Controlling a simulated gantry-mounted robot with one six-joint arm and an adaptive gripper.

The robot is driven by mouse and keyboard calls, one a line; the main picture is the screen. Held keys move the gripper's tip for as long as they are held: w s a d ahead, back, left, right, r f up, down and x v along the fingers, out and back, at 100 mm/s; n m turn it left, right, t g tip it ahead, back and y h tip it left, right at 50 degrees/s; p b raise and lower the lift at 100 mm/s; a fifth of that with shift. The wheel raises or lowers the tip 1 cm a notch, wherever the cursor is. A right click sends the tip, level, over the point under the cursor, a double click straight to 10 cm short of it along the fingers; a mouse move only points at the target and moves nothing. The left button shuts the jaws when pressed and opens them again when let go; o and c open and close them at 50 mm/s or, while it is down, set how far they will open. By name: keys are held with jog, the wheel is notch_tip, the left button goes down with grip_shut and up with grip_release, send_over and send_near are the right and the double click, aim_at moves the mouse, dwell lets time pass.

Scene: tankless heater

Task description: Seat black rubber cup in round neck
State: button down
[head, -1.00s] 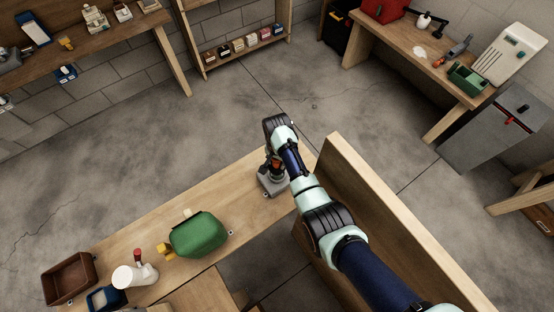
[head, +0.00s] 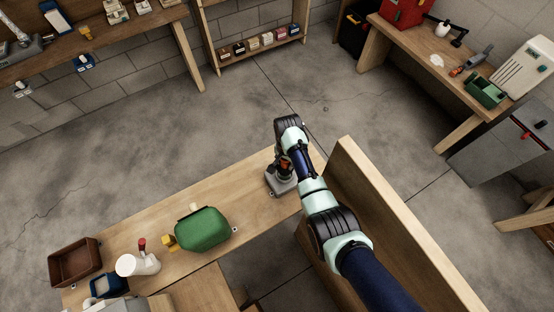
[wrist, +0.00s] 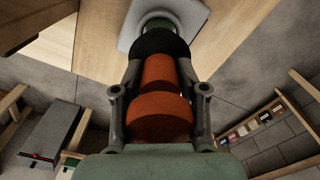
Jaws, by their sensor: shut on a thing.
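My gripper (wrist: 160,78) points down at the bench with its fingers on both sides of a stepped orange-brown body (wrist: 158,110). The black rubber cup (wrist: 160,42) is at the far end of this body, just beyond the fingertips. The round neck (wrist: 157,24), a grey-green ring on a square grey plate (wrist: 192,22), lies right behind the cup, which partly hides it. I cannot tell whether the cup touches the neck or sits in it. In the head view the grey plate (head: 279,187) stands at the bench's far right end, under my gripper (head: 285,168).
A green rounded container (head: 203,229), a white bottle (head: 138,264), a blue box (head: 107,285) and a brown bin (head: 74,262) stand along the bench (head: 160,237) to the left. A tall wooden panel (head: 390,215) rises close to the right of my arm.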

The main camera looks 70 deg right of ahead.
aim_at(285, 168)
jog(key=shift+f+b, duration=1.05)
jog(key=shift+f, duration=0.5)
jog(key=shift+f+b, duration=1.1)
jog(key=shift+f, duration=0.3)
dwell(0.5)
jog(key=c, duration=0.6)
grip_release()
jog(key=shift+o, duration=0.2)
notch_tip(285, 168, up, 12)
dwell(0.4)
